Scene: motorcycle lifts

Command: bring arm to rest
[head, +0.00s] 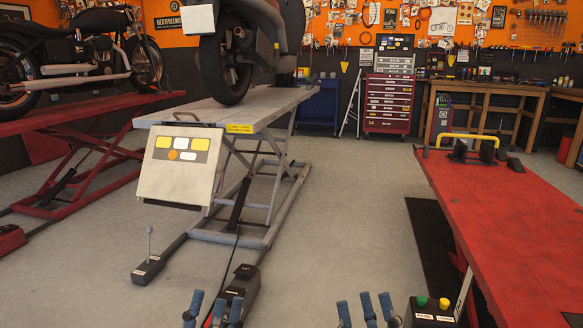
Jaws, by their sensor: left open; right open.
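My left gripper (213,308) shows at the bottom edge of the head view, left of centre. Its blue fingertips point up and stand apart, with nothing between them. My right gripper (365,308) shows at the bottom edge, right of centre, also open and empty. Only the finger ends of both are in view; the arms are cut off below the frame. The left gripper appears close to a dark pedal box (240,290) on the floor; I cannot tell whether they touch. The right gripper appears just left of a control box (430,312) with green and yellow buttons.
A grey lift (185,112) bearing a motorcycle (228,58) stands ahead. A red lift table (500,205) runs along the right, with a yellow bar (466,137). Another red lift (60,115) is at left. Floor (340,200) between is clear. A red tool cabinet (388,103) stands behind.

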